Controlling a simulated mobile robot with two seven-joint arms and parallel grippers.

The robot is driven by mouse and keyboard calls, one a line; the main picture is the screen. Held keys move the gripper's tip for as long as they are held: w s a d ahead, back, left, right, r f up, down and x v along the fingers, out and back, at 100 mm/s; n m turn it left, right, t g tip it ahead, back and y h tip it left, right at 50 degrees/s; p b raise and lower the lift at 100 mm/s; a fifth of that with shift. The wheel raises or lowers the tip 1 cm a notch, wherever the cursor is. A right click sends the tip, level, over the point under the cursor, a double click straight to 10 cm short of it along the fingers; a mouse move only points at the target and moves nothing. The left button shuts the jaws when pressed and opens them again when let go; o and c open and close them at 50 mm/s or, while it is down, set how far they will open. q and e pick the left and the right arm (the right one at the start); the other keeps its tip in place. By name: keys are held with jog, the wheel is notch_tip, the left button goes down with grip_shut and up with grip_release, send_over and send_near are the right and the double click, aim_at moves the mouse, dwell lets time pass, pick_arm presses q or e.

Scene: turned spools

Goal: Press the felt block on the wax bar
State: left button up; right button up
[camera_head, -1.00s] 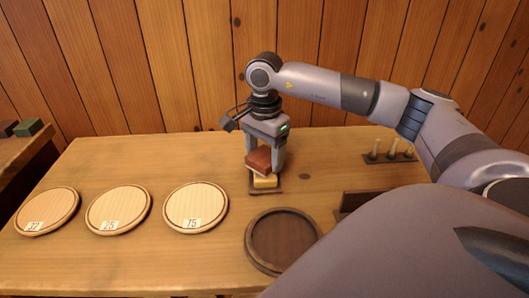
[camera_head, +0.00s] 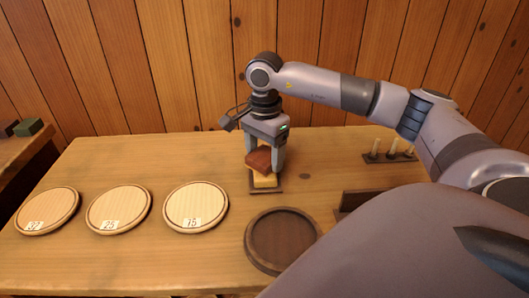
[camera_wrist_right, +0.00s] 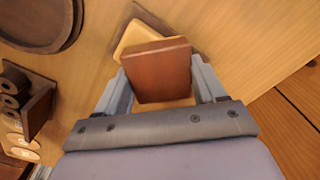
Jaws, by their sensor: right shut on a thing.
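The felt block (camera_head: 259,160) is reddish brown. My right gripper (camera_head: 265,166) is shut on it, with a finger on each side, and holds it tilted. The yellow wax bar (camera_head: 265,182) lies on a small dark base (camera_head: 278,189) directly below the block. In the right wrist view the felt block (camera_wrist_right: 158,70) sits between the fingers and covers part of the wax bar (camera_wrist_right: 135,37). Whether the block touches the bar cannot be told for sure. My left gripper is not in view.
A dark round dish (camera_head: 283,242) is in front of the base. A dark holder (camera_head: 350,203) and a peg rack (camera_head: 390,152) stand right.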

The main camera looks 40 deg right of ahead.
aim_at(264, 155)
notch_tip(264, 155, up, 7)
jog(key=p, duration=0.5)
jog(key=shift+p, duration=0.3)
jog(key=shift+a, duration=0.1)
dwell(0.6)
